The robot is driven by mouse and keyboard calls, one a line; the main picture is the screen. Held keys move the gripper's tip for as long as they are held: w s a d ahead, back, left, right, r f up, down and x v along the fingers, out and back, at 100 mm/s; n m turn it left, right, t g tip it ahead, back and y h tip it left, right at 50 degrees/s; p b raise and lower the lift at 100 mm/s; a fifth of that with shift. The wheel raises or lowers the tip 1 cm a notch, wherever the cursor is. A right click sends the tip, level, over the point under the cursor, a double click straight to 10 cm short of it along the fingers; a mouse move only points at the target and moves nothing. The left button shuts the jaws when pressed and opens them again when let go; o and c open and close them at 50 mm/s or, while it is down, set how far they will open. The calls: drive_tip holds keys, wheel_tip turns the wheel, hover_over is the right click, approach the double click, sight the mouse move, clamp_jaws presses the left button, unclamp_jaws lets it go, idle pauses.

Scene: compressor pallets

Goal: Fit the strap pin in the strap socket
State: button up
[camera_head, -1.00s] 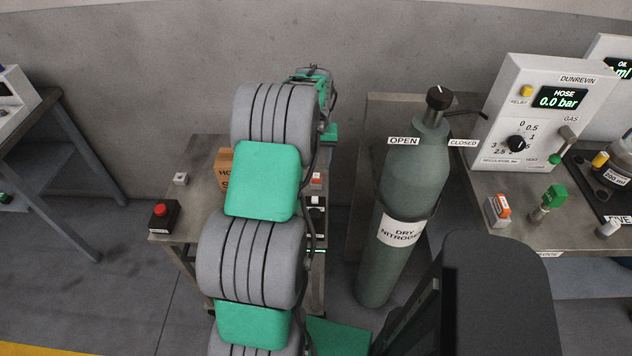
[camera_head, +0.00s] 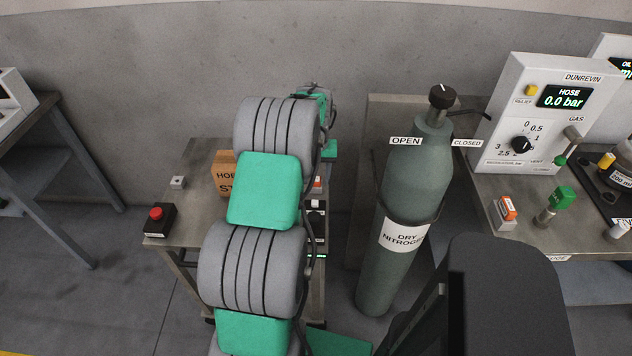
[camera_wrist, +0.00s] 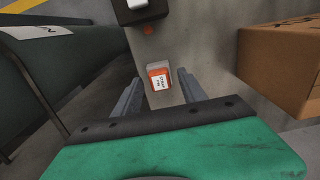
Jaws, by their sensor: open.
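The strap pin (camera_wrist: 160,78) is a small block, orange and grey with a white label, standing on the bench in the wrist view. My gripper (camera_wrist: 158,86) is open, with one finger on each side of the block and nothing held. I cannot tell how far above the bench the fingertips are. In the head view my arm hides the gripper, and only a sliver of the orange block (camera_head: 318,182) shows beside the arm. A black block with a white top (camera_wrist: 139,8) is at the top of the wrist view; I cannot tell if it is the strap socket.
A cardboard box (camera_wrist: 280,60) stands close on the right in the wrist view. The grey-green nitrogen cylinder (camera_head: 418,175) stands right of my arm. A console (camera_head: 540,110) is at right.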

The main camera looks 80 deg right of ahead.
sight(316, 179)
drive_tip(key=shift+c, duration=0.3)
clamp_jaws()
idle(0.5)
idle(1.0)
drive_tip(key=shift+r+p, duration=1.8)
drive_tip(key=shift+r, duration=1.2)
